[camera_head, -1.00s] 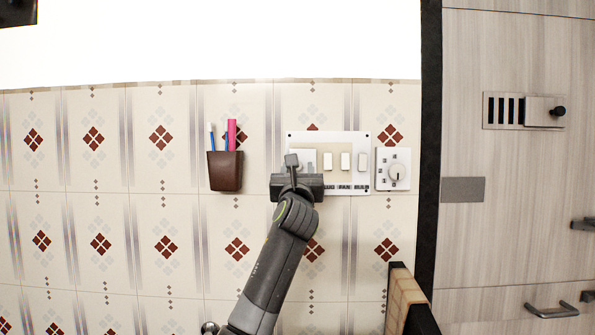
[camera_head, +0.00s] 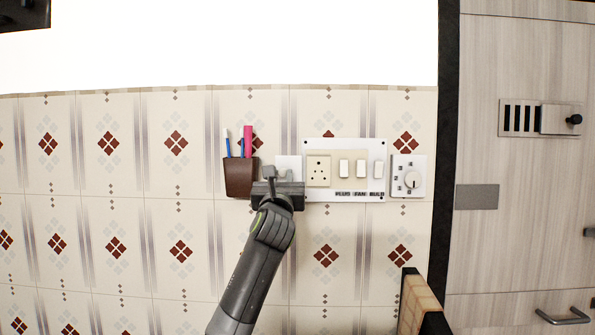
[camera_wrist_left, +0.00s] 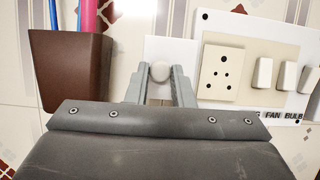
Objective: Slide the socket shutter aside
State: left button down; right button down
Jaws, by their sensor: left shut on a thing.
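The socket shutter (camera_head: 289,164) is a white plate standing to the left of the socket (camera_head: 319,171), whose holes are uncovered. The socket (camera_wrist_left: 221,72) is just right of the fingers there. My right gripper is not in view.
A wooden-edged panel (camera_head: 421,305) stands below right. The tiled wall at left is clear.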

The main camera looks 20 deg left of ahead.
pick_arm(q)
jog(key=shift+d, duration=0.1)
jog(key=c, duration=1.5)
grip_release()
jog(key=shift+a, duration=0.25)
jog(key=shift+c, duration=0.2)
jog(key=shift+o, duration=1.4)
jog(key=shift+s+a, duration=0.1)
jog(key=shift+a, duration=0.05)
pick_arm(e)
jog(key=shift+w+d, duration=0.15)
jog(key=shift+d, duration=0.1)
pick_arm(q)
jog(key=shift+f, duration=0.1)
jog(key=b+v, duration=0.6)
jog(key=v, duration=1.1)
jog(key=shift+s, duration=0.2)
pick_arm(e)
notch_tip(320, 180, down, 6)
